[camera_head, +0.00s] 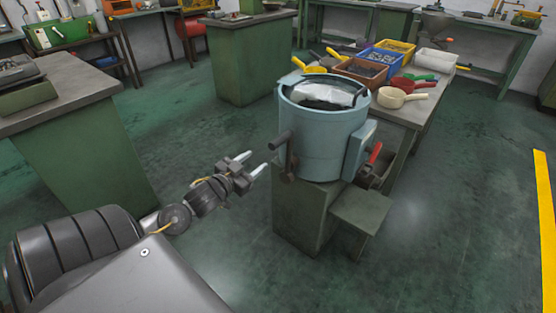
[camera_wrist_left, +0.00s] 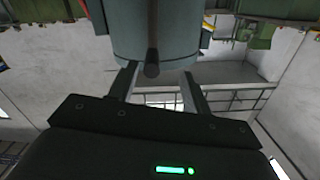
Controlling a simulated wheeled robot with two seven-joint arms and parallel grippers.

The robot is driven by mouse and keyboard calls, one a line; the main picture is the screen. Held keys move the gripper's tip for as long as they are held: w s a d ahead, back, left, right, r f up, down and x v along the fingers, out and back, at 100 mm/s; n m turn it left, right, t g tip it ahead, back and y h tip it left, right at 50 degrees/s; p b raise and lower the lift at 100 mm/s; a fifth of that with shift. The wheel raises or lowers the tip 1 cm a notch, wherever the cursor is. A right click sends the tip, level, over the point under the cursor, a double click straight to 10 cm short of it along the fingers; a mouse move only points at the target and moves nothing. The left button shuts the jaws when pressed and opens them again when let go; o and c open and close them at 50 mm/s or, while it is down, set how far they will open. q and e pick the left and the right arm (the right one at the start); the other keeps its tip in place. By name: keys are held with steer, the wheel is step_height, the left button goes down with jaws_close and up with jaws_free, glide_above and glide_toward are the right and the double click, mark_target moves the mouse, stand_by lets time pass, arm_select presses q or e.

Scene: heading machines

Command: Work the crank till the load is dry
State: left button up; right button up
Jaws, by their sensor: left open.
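A blue-grey drum machine (camera_head: 318,143) stands on a green pedestal (camera_head: 300,215). A pale load (camera_head: 328,93) with dark material under it shows inside its open top. The crank has a dark grip (camera_head: 281,139) sticking out on the drum's left side, with a short arm (camera_head: 289,165) below it. My left gripper (camera_head: 252,164) is open and empty, just left of and lower than the grip, apart from it. In the left wrist view the crank grip (camera_wrist_left: 152,50) appears between and beyond the open fingers (camera_wrist_left: 160,85). My right gripper is not in view.
A red-handled lever (camera_head: 375,153) and a green shelf (camera_head: 362,210) are on the drum's right side. Behind it, a table (camera_head: 403,113) holds coloured bins and scoops (camera_head: 402,97). A green workbench (camera_head: 85,145) stands at left. Floor around the pedestal is clear.

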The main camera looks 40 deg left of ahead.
mark_target(277, 142)
arm_select(q)
steer(key=shift+t+h, duration=0.3)
steer(key=w, duration=0.3)
steer(key=w+r, duration=0.1)
steer(key=w, duration=0.3)
steer(key=w+d+r, duration=0.1)
steer(key=w, duration=0.2)
steer(key=shift+w+r, duration=0.1)
steer(key=shift+w, duration=0.25)
